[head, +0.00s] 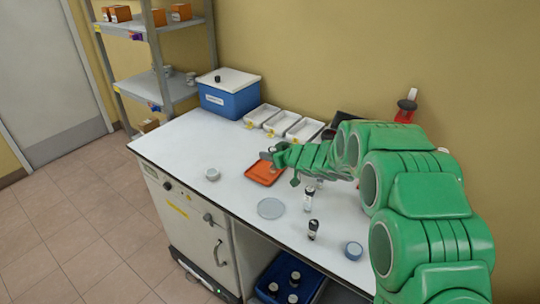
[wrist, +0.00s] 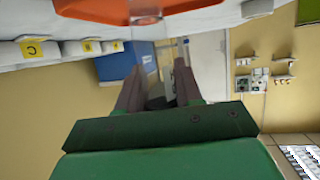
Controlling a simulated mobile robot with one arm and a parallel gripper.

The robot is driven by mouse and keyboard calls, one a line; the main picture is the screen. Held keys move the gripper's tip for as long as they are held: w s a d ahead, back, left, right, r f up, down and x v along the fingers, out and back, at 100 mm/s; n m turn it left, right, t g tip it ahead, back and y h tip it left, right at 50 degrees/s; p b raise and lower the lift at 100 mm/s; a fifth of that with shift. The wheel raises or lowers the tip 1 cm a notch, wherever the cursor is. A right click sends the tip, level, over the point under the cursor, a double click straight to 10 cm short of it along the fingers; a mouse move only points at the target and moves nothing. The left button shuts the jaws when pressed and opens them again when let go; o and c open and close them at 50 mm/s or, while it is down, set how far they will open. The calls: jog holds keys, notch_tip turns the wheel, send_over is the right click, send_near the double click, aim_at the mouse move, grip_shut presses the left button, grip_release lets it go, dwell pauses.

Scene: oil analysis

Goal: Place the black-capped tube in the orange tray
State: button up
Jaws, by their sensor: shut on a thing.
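The orange tray (head: 264,176) lies on the white bench top, and part of it shows at the top of the wrist view (wrist: 90,10). My gripper (head: 268,157) is over the tray's far edge in the head view. In the wrist view its two fingers (wrist: 158,88) are shut on a small dark thing (wrist: 156,103), which looks like the black-capped tube. Two other dark-capped vials stand on the bench, one nearer the tray (head: 308,201) and one nearer the front (head: 313,231).
A blue box with a white lid (head: 228,98) and several white bins (head: 281,124) stand along the back. A round pale disc (head: 271,208), a small white jar (head: 212,174) and a blue-grey jar (head: 353,251) lie around.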

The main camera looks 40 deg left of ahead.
jog(key=shift+f, duration=0.25)
jog(key=shift+f, duration=0.1)
jog(key=o, duration=1)
jog(key=shift+s+d+r, duration=0.15)
jog(key=shift+d+r, duration=0.15)
jog(key=shift+d, duration=0.35)
jog(key=d+r, duration=0.3)
jog(key=r, duration=0.5)
jog(key=shift+s+r, duration=0.25)
jog(key=shift+s, duration=0.1)
